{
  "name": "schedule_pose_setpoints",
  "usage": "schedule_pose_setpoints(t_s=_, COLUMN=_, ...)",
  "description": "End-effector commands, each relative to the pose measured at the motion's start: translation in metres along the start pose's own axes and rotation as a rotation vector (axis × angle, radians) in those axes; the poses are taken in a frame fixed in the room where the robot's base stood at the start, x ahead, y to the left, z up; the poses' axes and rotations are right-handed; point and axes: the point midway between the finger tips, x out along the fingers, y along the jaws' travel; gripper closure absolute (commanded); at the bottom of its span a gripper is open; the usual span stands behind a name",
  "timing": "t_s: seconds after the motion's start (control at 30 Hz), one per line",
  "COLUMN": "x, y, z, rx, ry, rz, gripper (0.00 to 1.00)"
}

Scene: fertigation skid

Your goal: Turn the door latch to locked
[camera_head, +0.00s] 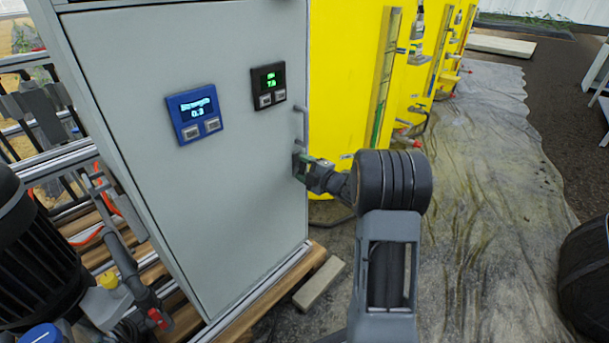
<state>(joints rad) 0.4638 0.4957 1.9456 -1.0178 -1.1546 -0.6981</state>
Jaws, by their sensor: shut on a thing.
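The grey cabinet door (220,220) is closed and faces me. My gripper (302,168) is at the right edge of this door, below a small grey handle (301,122). It is shut on the door latch, which is mostly hidden behind the fingers. I cannot tell the latch's angle. My arm reaches in from the lower right.
A blue panel (195,114) reading "Strength 0.3" and a black panel (269,86) are on the door. Yellow tanks (345,60) stand behind at right. A black pump (35,250) and pipes are at lower left. A plastic sheet (480,200) covers the open floor at right.

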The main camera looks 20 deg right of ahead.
Motion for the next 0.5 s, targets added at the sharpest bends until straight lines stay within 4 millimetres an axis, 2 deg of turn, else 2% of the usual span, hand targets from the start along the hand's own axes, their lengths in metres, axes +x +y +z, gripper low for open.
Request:
schedule_pose_setpoints(t_s=0.2, x=0.0000, y=-0.0011, z=0.0003, rx=-0.148, ry=-0.001, rz=0.000, gripper=0.68)
schedule_pose_setpoints(t_s=0.5, x=0.0000, y=-0.0010, z=0.0002, rx=-0.271, ry=-0.001, rz=-0.001, gripper=0.68)
